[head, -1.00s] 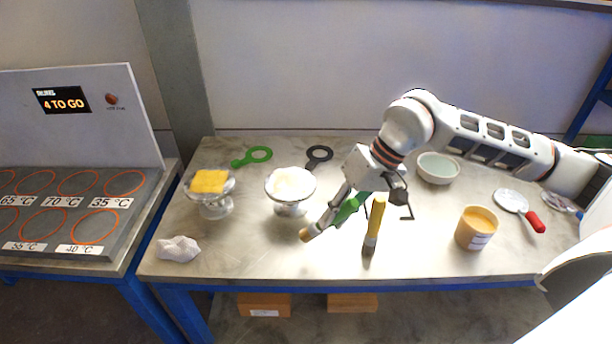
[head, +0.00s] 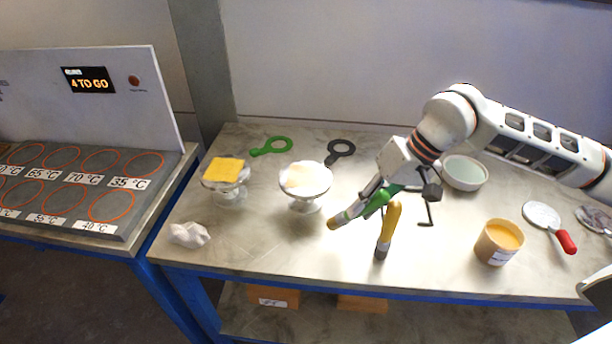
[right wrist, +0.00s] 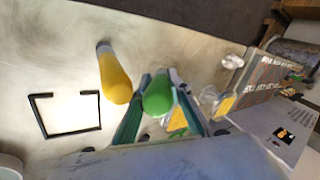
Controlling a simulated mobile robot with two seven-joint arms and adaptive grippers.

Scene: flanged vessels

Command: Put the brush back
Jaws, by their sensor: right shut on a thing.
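My right gripper (head: 366,204) is shut on the green handle of a brush (head: 377,203). The brush tilts, its tan end low and to the left, and appears clear of the table. In the right wrist view the green handle (right wrist: 158,96) sits between the two fingers (right wrist: 157,112). My left gripper is not in view.
Two footed stands hold a yellow pad (head: 224,170) and a whitish load (head: 305,178). A green ring tool (head: 272,146), black ring tool (head: 340,150), bowl (head: 464,172), orange-filled tub (head: 499,243), red-handled tool (head: 562,240) and crumpled cloth (head: 189,234) surround. The front middle is clear.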

